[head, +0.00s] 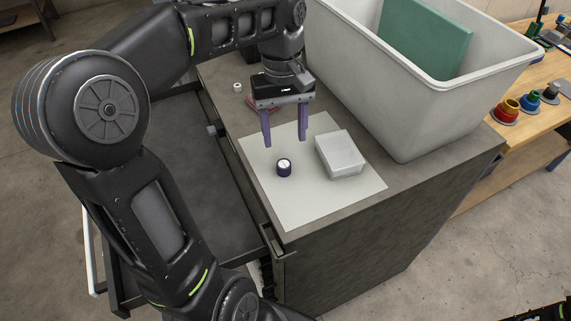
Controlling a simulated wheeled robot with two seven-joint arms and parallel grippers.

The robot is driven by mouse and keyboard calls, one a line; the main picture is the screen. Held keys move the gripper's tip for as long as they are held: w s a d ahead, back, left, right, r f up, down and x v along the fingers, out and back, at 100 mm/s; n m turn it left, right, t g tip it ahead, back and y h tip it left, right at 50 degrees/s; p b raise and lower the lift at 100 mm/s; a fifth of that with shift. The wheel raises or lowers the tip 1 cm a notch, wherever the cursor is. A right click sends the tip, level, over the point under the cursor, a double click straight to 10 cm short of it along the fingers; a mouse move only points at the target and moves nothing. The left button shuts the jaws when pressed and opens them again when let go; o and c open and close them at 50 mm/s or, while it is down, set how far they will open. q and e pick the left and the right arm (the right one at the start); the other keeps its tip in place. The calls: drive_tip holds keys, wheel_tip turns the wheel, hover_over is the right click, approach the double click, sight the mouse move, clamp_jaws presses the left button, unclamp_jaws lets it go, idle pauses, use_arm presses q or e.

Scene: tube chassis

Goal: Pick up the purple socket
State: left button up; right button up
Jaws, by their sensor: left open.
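The purple socket (284,168) stands upright on a pale mat (300,205) on the dark cabinet top. It is a short dark purple cylinder with a light top. My left gripper (286,142) is open and points down. Its two purple fingers are apart with nothing between them. The fingertips appear above and slightly behind the socket, not touching it.
A white box (340,154) sits on the mat just right of the socket. A large grey bin (400,110) holding a green block (425,38) stands behind it. A small white ring (238,86) lies at the back left. The front of the mat is clear.

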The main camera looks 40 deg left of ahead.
sight(284, 163)
use_arm(q)
wheel_tip(284, 163, down, 3)
drive_tip(key=shift+s+d+r+b, duration=0.1)
drive_tip(key=shift+r+b, duration=0.1)
drive_tip(key=shift+b, duration=0.3)
drive_tip(key=shift+s+d+f+p, duration=0.1)
drive_tip(key=shift+f+p, duration=0.1)
drive_tip(key=shift+f, duration=0.65)
drive_tip(key=shift+s+a+f+p, duration=0.1)
drive_tip(key=shift+f+p, duration=0.1)
drive_tip(key=shift+f, duration=0.7)
drive_tip(key=shift+s+d+f+p, duration=0.1)
drive_tip(key=shift+f+p, duration=0.1)
drive_tip(key=shift+f, duration=0.65)
clamp_jaws()
